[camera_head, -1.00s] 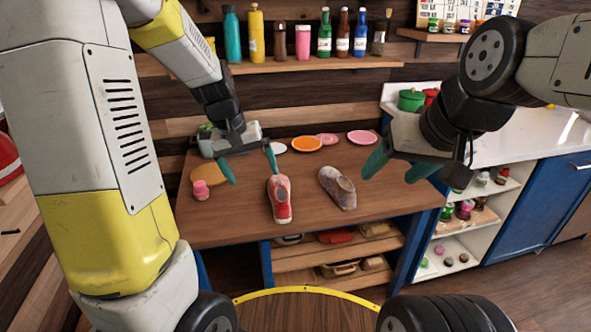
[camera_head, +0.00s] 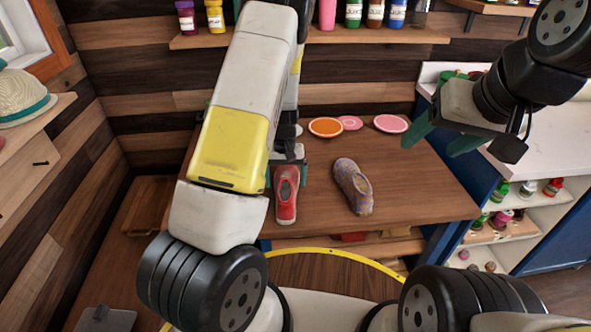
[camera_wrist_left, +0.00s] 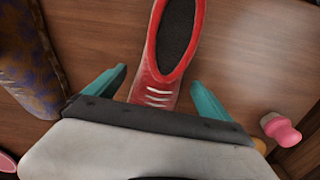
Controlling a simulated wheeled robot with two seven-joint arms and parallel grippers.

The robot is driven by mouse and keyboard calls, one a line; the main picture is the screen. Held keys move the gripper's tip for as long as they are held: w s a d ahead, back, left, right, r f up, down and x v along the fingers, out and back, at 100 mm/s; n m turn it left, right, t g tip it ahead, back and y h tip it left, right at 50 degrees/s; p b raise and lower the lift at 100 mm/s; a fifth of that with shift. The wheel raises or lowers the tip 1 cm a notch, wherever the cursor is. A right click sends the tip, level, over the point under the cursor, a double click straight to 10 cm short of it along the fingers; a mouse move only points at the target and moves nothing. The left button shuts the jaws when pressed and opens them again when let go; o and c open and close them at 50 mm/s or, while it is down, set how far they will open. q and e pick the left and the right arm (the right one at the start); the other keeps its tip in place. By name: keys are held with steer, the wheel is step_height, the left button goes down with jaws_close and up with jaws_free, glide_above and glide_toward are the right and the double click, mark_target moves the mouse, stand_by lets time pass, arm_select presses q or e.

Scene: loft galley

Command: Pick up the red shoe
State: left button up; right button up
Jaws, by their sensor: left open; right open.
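The red shoe (camera_head: 287,193) stands on the wooden table (camera_head: 418,194), with its opening facing up. In the left wrist view the red shoe (camera_wrist_left: 166,52) lies between the two teal fingers of my open left gripper (camera_wrist_left: 160,92), with a gap on both sides. In the head view my left gripper (camera_head: 288,172) is at the far end of the shoe, partly hidden by my left arm. My right gripper (camera_head: 437,140) is open and empty, above the right side of the table.
A purple patterned shoe (camera_head: 353,186) stands right of the red one, and also shows in the left wrist view (camera_wrist_left: 27,62). Orange (camera_head: 326,127) and pink (camera_head: 391,123) plates lie at the back. A pink bottle-like object (camera_wrist_left: 281,130) is near the left gripper.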

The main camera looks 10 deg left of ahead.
arm_select(q)
step_height(320, 180, down, 3)
steer(key=shift+f, duration=0.15)
steer(key=shift+s, duration=0.1)
steer(key=shift+c, duration=0.2)
steer(key=c, duration=1.7)
